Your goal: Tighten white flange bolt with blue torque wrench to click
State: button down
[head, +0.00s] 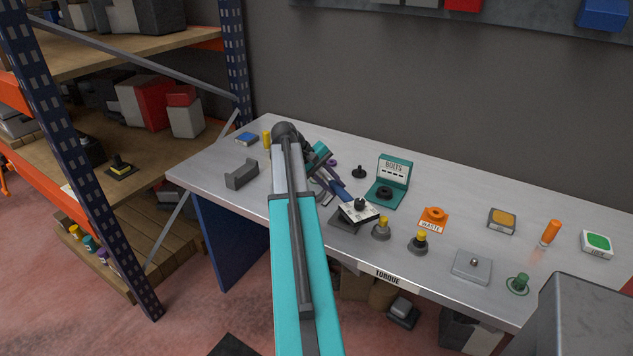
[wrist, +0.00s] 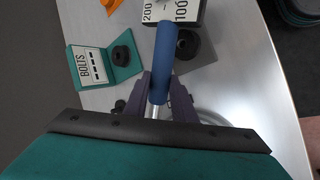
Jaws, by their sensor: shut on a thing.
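My gripper (head: 326,190) is over the workbench, left of the middle. In the wrist view its purple fingers (wrist: 162,97) are closed around a blue-handled torque wrench (wrist: 166,55). In the head view the blue wrench handle (head: 339,190) slants down and right from the fingers. Its end is close to a white dial plate (head: 358,214) with a dark knob, which reads 200 and 100 in the wrist view (wrist: 162,12). I cannot tell whether they touch. The wrench's far end is hidden by my gripper. I cannot clearly pick out a white flange bolt.
A teal BOLTS case (head: 386,198) holds a dark ring. Two yellow-topped dark fittings (head: 382,230) (head: 418,243) stand near the TORQUE label (head: 388,276). An orange WASTE holder (head: 433,219), a grey block (head: 472,266) and a green-topped piece (head: 518,284) are right. A grey cradle (head: 242,175) is left.

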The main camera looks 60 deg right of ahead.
jog(key=shift+s+d+n, duration=0.15)
jog(key=shift+d+n, duration=0.15)
jog(key=shift+d, duration=0.05)
dwell(0.5)
jog(key=c, duration=2)
grip_release()
jog(key=shift+h, duration=0.3)
grip_shut()
jog(key=shift+s+d+r+p, duration=0.1)
jog(key=shift+s+d+p, duration=0.05)
jog(key=shift+p, duration=0.15)
jog(key=shift+r+p, duration=1.1)
jog(key=shift+p, duration=0.55)
dwell(2.1)
